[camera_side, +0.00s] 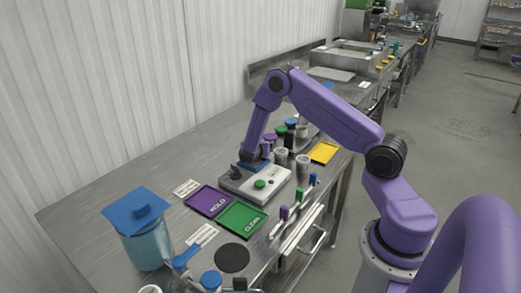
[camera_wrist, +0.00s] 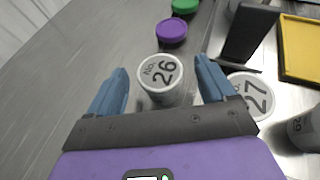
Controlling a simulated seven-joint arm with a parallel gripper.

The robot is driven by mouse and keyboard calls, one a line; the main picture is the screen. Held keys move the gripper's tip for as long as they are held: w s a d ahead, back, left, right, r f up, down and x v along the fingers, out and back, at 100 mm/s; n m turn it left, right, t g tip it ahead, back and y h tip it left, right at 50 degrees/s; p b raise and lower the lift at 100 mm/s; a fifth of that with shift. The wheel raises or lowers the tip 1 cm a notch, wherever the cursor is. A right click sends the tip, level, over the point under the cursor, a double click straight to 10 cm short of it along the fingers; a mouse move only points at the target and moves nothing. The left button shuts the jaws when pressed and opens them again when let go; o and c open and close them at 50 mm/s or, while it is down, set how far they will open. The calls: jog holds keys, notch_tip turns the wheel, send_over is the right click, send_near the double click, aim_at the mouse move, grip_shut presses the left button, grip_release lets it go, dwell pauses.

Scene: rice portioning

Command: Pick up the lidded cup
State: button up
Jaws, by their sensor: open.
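A lidded cup (camera_wrist: 161,73), with a pale lid marked "No. 26", stands upright in the wrist view. My gripper (camera_side: 259,162) is open, and in the wrist view its two blue fingers are on the left and right of this cup, with a gap visible on each side. A second cup marked "27" (camera_wrist: 252,92) stands to the right, partly behind the right finger. A further grey cup (camera_wrist: 304,130) is at the right edge. In the side view, small cups (camera_side: 302,162) stand near my gripper; which one is 26 I cannot tell.
Purple (camera_wrist: 171,32) and green (camera_wrist: 186,5) lids lie beyond the cups. A dark upright block (camera_wrist: 249,35) and a yellow tray (camera_wrist: 302,50) are at the right. A scale-like device (camera_side: 256,183), a purple HOLD tray (camera_side: 193,204), a green CLEAN tray (camera_side: 240,228) and a blue-lidded jar (camera_side: 146,245) stand nearer the side camera.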

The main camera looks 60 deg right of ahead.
jog(key=c, duration=1.2)
jog(key=shift+o, duration=0.2)
